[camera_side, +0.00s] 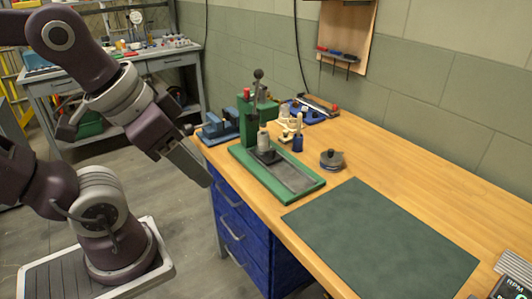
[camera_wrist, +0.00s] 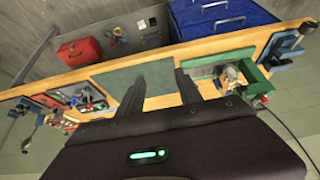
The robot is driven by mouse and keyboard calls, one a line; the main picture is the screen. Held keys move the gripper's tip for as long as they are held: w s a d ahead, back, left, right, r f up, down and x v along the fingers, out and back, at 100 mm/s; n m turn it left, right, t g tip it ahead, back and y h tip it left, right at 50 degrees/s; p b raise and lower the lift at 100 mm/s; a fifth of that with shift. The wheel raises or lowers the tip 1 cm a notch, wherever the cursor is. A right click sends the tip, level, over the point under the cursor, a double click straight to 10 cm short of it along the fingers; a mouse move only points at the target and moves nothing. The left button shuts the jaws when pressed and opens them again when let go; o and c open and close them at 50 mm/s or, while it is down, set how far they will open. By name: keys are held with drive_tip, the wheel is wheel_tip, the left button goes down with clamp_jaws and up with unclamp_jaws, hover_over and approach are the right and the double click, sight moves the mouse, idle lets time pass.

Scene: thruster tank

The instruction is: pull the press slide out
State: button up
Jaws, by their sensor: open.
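The green press (camera_side: 258,122) stands on the wooden bench in the side view, with a black-knobbed lever on top. Its green base reaches toward the front with a grey channel (camera_side: 298,179). The dark slide (camera_side: 267,156) sits at the column end of the channel, below a pale cylinder (camera_side: 263,139). In the wrist view the press (camera_wrist: 248,78) is right of my fingers; I cannot make out the slide clearly there. My gripper (camera_side: 207,182) is left of the press, beside the bench's edge, apart from it. Its two fingers (camera_wrist: 161,82) are open with nothing between them.
A dark green mat (camera_side: 382,238) lies in front of the press. A round grey part (camera_side: 332,158) is right of the base. A blue vise (camera_side: 219,128) stands left of the press, and blue drawers (camera_side: 240,230) are under the bench. Small parts (camera_side: 292,130) stand behind.

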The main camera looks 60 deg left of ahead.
idle(0.5)
drive_tip(key=w+a+m+g+y, duration=0.2)
drive_tip(key=w+a+m+g, duration=0.3)
drive_tip(key=w, duration=0.6)
drive_tip(key=m+g+y, duration=0.1)
drive_tip(key=m+y, duration=0.6)
approach(274, 150)
drive_tip(key=s+d+r, duration=0.1)
drive_tip(key=s+r, duration=0.2)
drive_tip(key=s, duration=0.3)
drive_tip(key=w+f+m+y, duration=0.1)
drive_tip(key=f+m, duration=0.1)
drive_tip(key=w+a+f+m+y, duration=0.1)
drive_tip(key=w+f, duration=0.1)
drive_tip(key=w+a+f+m+y, duration=0.1)
drive_tip(key=w+f+m+y, duration=0.1)
drive_tip(key=f, duration=0.1)
drive_tip(key=shift+w+m, duration=0.15)
drive_tip(key=shift+m, duration=0.15)
drive_tip(key=shift+y, duration=0.3)
drive_tip(key=x, duration=0.6)
drive_tip(key=shift+w+a+f, duration=0.15)
drive_tip(key=shift+w+f, duration=0.1)
drive_tip(key=shift+f, duration=0.15)
drive_tip(key=shift+a+f, duration=0.2)
drive_tip(key=shift+a, duration=0.25)
clamp_jaws()
